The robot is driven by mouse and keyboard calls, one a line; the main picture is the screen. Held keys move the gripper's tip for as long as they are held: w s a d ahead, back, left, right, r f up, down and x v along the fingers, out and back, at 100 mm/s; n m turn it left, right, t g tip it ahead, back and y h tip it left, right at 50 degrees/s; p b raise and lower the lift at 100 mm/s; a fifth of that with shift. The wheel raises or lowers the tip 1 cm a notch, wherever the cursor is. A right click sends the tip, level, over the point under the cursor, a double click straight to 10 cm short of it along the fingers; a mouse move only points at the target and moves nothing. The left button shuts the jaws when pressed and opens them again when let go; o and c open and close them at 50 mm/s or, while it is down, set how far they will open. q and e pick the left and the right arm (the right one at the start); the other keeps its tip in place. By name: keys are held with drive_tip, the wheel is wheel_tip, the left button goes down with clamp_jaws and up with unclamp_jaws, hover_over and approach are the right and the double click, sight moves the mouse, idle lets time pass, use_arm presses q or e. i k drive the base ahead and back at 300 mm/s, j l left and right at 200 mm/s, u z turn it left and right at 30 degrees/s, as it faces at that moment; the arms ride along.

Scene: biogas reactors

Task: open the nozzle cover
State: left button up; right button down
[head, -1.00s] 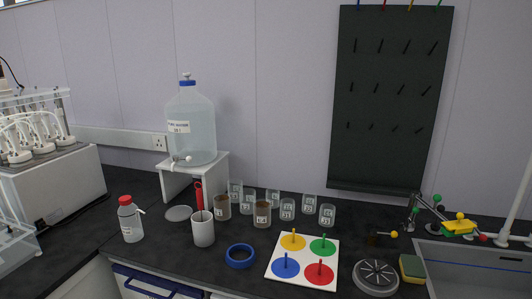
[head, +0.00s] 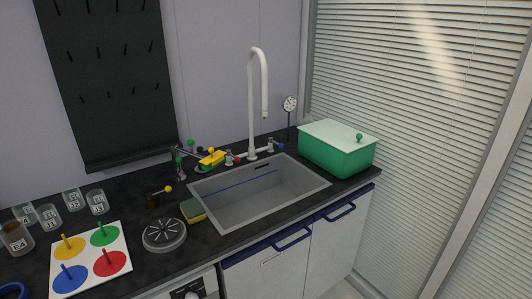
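I cannot tell for sure which part is the nozzle cover. Left of the sink, a small dark piece with a yellow-knobbed lever (head: 160,195) stands on the black counter. Behind it is a metal fixture with green and dark knobs (head: 181,160), beside a yellow block with a yellow knob (head: 212,158). A white gooseneck tap (head: 252,105) with red and blue knobs at its base rises behind the sink. Neither of my grippers is in view.
A grey sink (head: 265,193) is set into the counter. A green lidded box (head: 337,157) stands to its right. A sponge (head: 193,210), a round grey drain-like disc (head: 164,236), a colored-disc board (head: 90,285) and several labelled jars are left. A dark peg board (head: 110,80) hangs behind.

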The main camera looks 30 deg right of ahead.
sight(214, 158)
drive_tip(key=z, duration=0.6)
drive_tip(key=i+j+z, duration=0.25)
drive_tip(key=j, duration=0.3)
drive_tip(key=j+z, duration=0.25)
drive_tip(key=j, duration=0.3)
